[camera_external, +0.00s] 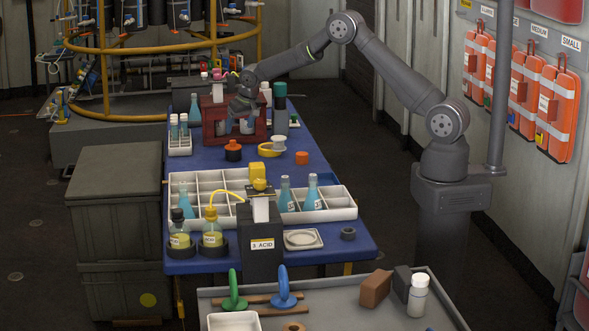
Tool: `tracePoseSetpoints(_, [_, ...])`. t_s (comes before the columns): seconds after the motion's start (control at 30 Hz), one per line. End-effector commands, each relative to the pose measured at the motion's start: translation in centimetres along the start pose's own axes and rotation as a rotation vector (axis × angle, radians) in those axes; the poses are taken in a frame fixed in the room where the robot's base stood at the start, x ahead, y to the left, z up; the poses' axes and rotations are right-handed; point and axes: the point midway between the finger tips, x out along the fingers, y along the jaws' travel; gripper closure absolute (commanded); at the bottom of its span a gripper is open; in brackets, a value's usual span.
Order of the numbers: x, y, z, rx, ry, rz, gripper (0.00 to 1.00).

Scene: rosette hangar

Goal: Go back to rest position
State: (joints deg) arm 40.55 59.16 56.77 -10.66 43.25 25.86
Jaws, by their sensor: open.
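My gripper (240,108) is at the far end of the blue table, at the front of a dark red rack (262,130). The arm reaches left from its base on the right side. The fingers are small and dark against the rack, and I see nothing clearly held in them. Pale bottles show partly inside the rack near the fingers. I cannot tell whether the fingers touch the rack or a bottle.
A blue flask (194,109) stands left of the rack and a dark green-capped bottle (280,112) right. An orange-topped black jar (233,150) sits in front. White divided trays (335,213) and a dark "3 ACID" stand (262,262) fill the near end. Orange cases hang on the right wall.

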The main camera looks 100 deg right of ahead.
Motion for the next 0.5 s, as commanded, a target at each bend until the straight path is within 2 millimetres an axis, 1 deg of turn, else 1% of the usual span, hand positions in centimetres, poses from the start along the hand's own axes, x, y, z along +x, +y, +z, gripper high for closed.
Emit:
tracePoseSetpoints(0.3, [0.3,0.0,0.0,0.0,0.0,0.0,0.24])
tracePoseSetpoints(0.43, [1.3,0.0,0.0,0.0,0.0,0.0,0.24])
tracePoseSetpoints(0.5, [2.4,0.0,0.1,0.0,-0.002,0.001,0.24])
